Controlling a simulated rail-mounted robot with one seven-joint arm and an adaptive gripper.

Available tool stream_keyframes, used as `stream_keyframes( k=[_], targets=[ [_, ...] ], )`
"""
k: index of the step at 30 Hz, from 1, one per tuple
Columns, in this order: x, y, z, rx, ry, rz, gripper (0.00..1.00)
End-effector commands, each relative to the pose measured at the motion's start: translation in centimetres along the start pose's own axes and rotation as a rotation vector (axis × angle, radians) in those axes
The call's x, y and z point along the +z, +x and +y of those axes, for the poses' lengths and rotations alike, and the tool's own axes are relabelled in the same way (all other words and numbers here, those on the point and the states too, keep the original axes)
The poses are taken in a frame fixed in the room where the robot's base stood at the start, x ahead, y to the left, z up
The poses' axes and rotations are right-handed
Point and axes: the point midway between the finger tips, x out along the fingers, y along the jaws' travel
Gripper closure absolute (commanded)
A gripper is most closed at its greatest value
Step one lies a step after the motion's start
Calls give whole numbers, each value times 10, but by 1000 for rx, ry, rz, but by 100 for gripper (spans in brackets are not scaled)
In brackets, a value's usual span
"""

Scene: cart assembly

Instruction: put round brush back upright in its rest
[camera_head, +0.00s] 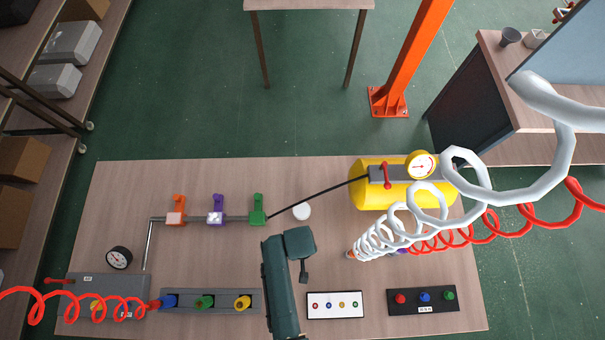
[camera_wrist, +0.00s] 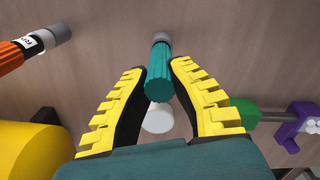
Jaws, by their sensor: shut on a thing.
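In the wrist view, the yellow fingers of my gripper (camera_wrist: 160,72) are closed around a teal ribbed handle (camera_wrist: 160,76) with a short grey end at the top. No bristles show on it, so I cannot tell from its shape that it is the round brush. A white round piece (camera_wrist: 158,120) shows just beyond the handle's lower end; it also sits on the table in the head view (camera_head: 301,210), beside my wrist. I cannot tell whether it is the rest. In the head view my arm hides the fingers and the held handle.
An orange-handled tool (camera_wrist: 24,50) with a label lies at upper left of the wrist view. The yellow tank (camera_head: 372,201), coiled hoses (camera_head: 478,187) and a green valve (camera_head: 258,210) stand nearby. Button panels line the table's front. Bare table (camera_head: 130,195) shows at left.

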Motion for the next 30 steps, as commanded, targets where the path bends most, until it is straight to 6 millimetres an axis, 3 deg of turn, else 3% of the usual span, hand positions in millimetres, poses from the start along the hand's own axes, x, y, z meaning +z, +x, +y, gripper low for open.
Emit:
stream_keyframes(
  k=[14,15,18,26,30],
  targets=[
    [0,6,0,0,0,1,100],
    [0,6,0,0,0,1,75],
    [0,6,0,0,0,1,56],
    [0,5,0,0,0,0,56],
    [-1,-6,0,0,0,3,56]
  ],
)
